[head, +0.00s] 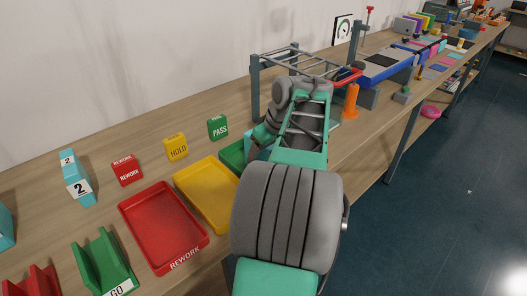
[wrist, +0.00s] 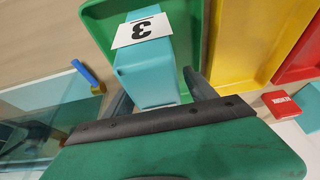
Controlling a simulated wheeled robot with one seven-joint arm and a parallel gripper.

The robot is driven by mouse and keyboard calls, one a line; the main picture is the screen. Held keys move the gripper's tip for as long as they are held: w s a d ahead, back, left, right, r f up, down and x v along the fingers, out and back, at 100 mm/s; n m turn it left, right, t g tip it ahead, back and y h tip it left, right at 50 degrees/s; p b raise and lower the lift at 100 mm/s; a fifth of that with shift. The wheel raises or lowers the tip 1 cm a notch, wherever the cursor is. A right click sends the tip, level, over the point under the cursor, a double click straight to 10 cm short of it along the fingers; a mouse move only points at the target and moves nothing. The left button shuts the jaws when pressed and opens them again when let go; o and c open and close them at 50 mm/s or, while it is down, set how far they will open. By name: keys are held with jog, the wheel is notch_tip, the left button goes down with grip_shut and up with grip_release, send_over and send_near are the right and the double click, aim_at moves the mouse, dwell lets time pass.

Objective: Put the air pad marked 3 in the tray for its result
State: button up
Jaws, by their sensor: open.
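The teal air pad marked 3 (wrist: 147,78) is in the green tray (wrist: 102,18) in the wrist view. Its white label with a 3 shows at the far end, upside down. My gripper (wrist: 158,95) is open, with one dark finger on each side of the pad's near end. I cannot tell whether the fingers touch it. In the head view my arm hides most of the green tray (head: 231,155) and the gripper itself. The green PASS block (head: 217,127) stands behind that tray.
The yellow tray (head: 207,193) and red REWORK tray (head: 163,226) lie to the left, with a yellow HOLD block (head: 176,147) and red REWORK block (head: 127,170) behind. A teal pad marked 2 (head: 77,178) and a green GO holder (head: 103,264) stand further left. A metal frame (head: 285,66) stands behind my arm.

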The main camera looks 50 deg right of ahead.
jog(key=p+v, duration=0.3)
jog(key=v, duration=0.8)
jog(key=shift+s+r, duration=0.25)
jog(key=shift+r, duration=0.1)
